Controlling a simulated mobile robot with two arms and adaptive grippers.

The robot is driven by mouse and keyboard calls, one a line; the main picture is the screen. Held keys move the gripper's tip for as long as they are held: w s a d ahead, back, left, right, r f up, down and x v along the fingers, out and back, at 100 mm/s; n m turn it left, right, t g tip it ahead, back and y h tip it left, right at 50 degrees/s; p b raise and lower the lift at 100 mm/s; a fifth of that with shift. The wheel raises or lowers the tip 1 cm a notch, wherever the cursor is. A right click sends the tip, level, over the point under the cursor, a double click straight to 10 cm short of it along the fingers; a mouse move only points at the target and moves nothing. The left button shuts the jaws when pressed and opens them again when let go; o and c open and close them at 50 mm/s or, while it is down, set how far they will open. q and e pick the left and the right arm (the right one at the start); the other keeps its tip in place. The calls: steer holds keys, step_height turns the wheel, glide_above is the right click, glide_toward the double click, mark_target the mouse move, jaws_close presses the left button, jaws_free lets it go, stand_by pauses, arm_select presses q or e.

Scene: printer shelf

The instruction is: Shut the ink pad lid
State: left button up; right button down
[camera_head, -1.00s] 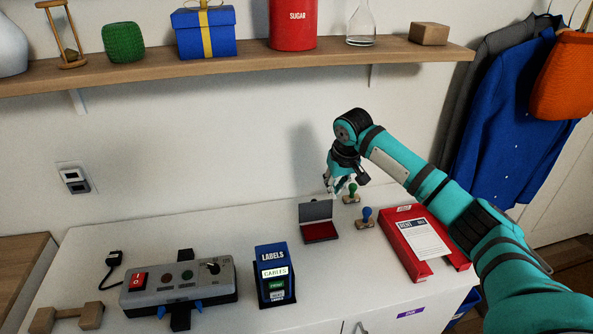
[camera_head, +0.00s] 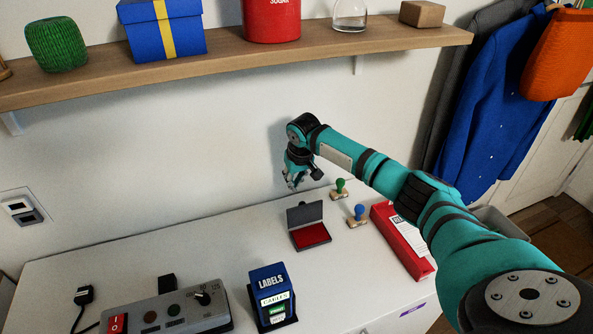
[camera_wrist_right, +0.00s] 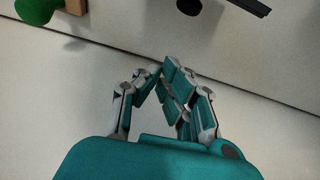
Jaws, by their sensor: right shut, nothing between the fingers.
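The ink pad (camera_head: 312,236) lies on the white counter with its red pad showing. Its dark grey lid (camera_head: 304,213) stands open, tilted up along the back edge. My right gripper (camera_head: 293,187) is shut and empty. It hangs behind and slightly left of the lid, near the wall, apparently not touching it. In the right wrist view the shut fingers (camera_wrist_right: 168,82) point toward the top. A dark edge at the top right there is probably the lid (camera_wrist_right: 240,5). My left gripper is not in view.
A green-handled stamp (camera_head: 340,189) and a blue-handled stamp (camera_head: 358,215) stand right of the ink pad. A blue labels box (camera_head: 270,290) and a grey control box (camera_head: 175,312) are in front. A shelf (camera_head: 230,60) runs above.

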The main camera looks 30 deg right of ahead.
mark_target(303, 212)
steer(key=shift+x, duration=0.8)
steer(key=s+p, duration=0.1)
steer(key=s, duration=0.1)
steer(key=shift+s+a+r+p, duration=0.2)
steer(key=shift+s+p, duration=0.1)
steer(key=shift+p, duration=0.1)
steer(key=shift+s, duration=0.4)
steer(key=shift+s+a, duration=0.1)
steer(key=shift+s, duration=0.15)
steer(key=shift+a+f, duration=0.1)
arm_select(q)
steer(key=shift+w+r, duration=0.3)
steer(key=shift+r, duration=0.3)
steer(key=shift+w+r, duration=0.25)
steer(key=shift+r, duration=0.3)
